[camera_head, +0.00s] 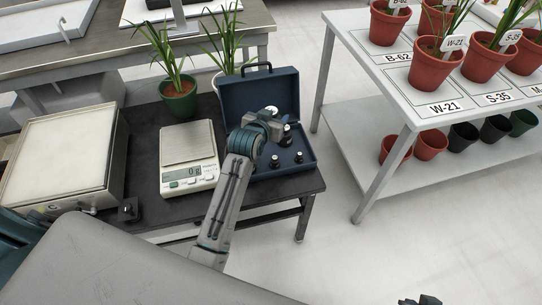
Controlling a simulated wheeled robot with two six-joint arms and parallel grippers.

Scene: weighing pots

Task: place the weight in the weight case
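The dark blue weight case (312,163) stands open at the right end of the black table, its lid raised at the back. Small dark weights with pale tops show in its tray, one at the right (299,157) and one at the left (274,161). My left gripper (287,138) is over the back of the tray, in front of the lid. Its wrist hides part of the case. A dark piece with pale spots is at its fingers; whether this is a held weight is unclear. My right gripper (420,300) barely shows at the bottom edge, its fingers too cut off to judge.
A white scale (189,182) reading about 0 stands left of the case. A beige box (65,150) is farther left. Potted plants (180,98) stand behind. A white shelf (400,95) with red pots is at the right. Open floor lies between.

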